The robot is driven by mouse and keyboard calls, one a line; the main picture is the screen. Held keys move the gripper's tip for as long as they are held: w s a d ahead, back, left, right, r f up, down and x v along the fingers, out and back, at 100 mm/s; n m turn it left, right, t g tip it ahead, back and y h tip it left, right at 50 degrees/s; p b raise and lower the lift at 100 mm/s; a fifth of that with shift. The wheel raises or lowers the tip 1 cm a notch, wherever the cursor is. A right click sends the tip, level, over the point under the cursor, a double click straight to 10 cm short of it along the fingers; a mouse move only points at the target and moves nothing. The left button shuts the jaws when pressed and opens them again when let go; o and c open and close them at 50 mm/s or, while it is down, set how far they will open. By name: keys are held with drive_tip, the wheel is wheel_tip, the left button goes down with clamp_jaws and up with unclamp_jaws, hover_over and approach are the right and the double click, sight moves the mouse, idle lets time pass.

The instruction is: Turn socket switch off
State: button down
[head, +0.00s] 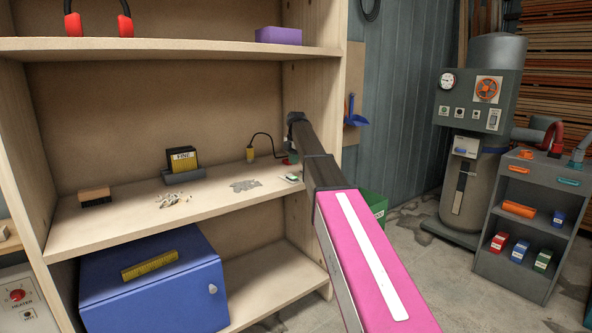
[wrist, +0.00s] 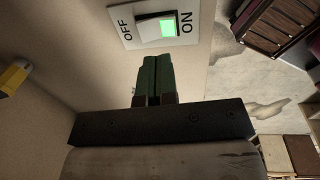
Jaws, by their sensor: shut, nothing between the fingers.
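The socket switch (wrist: 155,29) is a white plate marked OFF on the left and ON on the right in the wrist view. Its rocker shows a lit green part on the ON side. In the head view a small white and green piece, which looks like the same switch (head: 292,178), lies on the middle shelf near its right end. My gripper (wrist: 154,60) has green fingers pressed together, with nothing between them. Their tips are close to the rocker's lower edge in the wrist view; I cannot tell whether they touch. In the head view my gripper (head: 291,158) is by the right side wall.
A yellow plug (head: 250,154) with a black cord stands behind the switch. The shelf (head: 215,197) also carries a brush (head: 95,197), a black and yellow box (head: 182,162) and scattered debris. The right upright (head: 311,140) is close to my arm. A blue cabinet (head: 150,285) stands below.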

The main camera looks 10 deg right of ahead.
sight(290, 175)
wheel_tip(290, 175, up, 8)
drive_tip(key=shift+s, duration=0.4)
drive_tip(key=shift+w+f, duration=0.1)
drive_tip(key=shift+w, duration=0.1)
drive_tip(key=shift+w+a, duration=0.15)
drive_tip(key=shift+w, duration=0.35)
idle(0.4)
drive_tip(key=f, duration=0.4)
drive_tip(key=w+f, duration=0.1)
drive_tip(key=f, duration=0.9)
drive_tip(key=shift+w+a, duration=0.25)
drive_tip(key=shift+a, duration=0.15)
